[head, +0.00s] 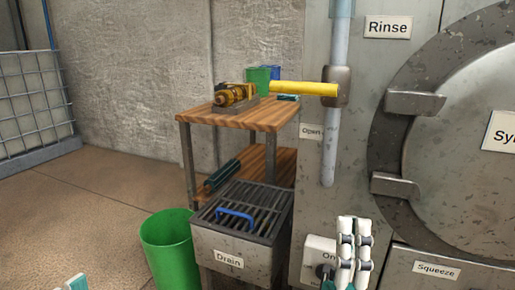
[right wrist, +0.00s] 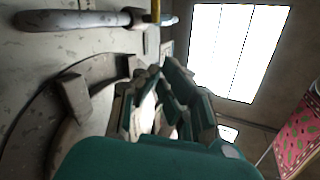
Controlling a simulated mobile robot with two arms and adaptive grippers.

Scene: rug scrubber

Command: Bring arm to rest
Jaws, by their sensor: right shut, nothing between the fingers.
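My right gripper (head: 354,224) is upright at the bottom right of the head view, its two fingers close together and empty. It stands in front of the machine, overlapping the area beside the "On" switch plate (head: 319,247). In the right wrist view, the same gripper (right wrist: 165,100) shows its teal and grey fingers, touching nothing that I can see. Only a small teal and white tip of my left gripper (head: 75,284) shows at the bottom left edge; its fingers are mostly cut off.
The grey machine (head: 355,190) has a round door (head: 460,160) and a yellow lever (head: 304,88). A wooden shelf (head: 240,115), a drain box (head: 232,261) with a blue handle, and a green bucket (head: 167,255) stand left of it. Floor at left (head: 75,205) is clear.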

